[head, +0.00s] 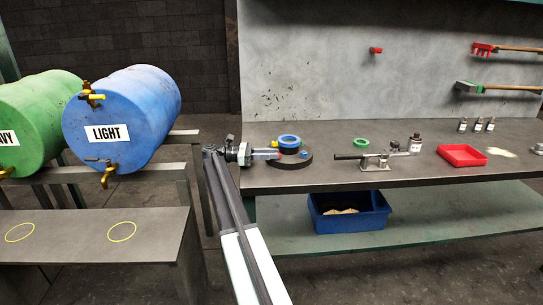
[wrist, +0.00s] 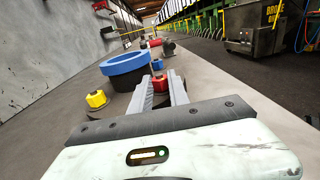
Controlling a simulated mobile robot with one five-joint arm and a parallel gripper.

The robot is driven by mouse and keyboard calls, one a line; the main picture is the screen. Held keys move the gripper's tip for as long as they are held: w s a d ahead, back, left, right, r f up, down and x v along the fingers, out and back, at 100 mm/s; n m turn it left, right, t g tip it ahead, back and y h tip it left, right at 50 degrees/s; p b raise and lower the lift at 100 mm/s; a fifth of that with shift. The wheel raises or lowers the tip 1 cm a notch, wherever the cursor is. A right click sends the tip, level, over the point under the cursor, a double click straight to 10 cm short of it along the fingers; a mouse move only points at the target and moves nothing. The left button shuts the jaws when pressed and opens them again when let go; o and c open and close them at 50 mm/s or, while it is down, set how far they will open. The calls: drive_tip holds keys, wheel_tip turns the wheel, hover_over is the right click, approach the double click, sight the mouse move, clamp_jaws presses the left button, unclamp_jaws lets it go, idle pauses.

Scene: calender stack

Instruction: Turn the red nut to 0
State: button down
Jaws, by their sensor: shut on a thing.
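The red nut (wrist: 161,79) shows between my fingertips in the wrist view, close in front of the blue ring. My gripper (wrist: 161,88) is shut on it, and the fingers hide the nut's sides. In the head view my gripper (head: 275,153) reaches in from the left to the dark round base (head: 298,163) under the blue ring (head: 290,139). The blue ring also shows in the wrist view (wrist: 125,66). A yellow nut (wrist: 96,99) sits to the left of my fingers. A blue nut (head: 304,154) sits on the base's right side. I cannot read any scale or 0 mark.
A blue bin (head: 349,222) stands on the shelf below. Blue and green barrels (head: 130,115) lie at left.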

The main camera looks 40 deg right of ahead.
drive_tip(key=shift+s+d+m+g+y, duration=0.2)
drive_tip(key=shift+m+g+y, duration=0.1)
drive_tip(key=shift+y, duration=0.1)
drive_tip(key=c, duration=1.5)
unclamp_jaws()
drive_tip(key=shift+w+a, duration=0.1)
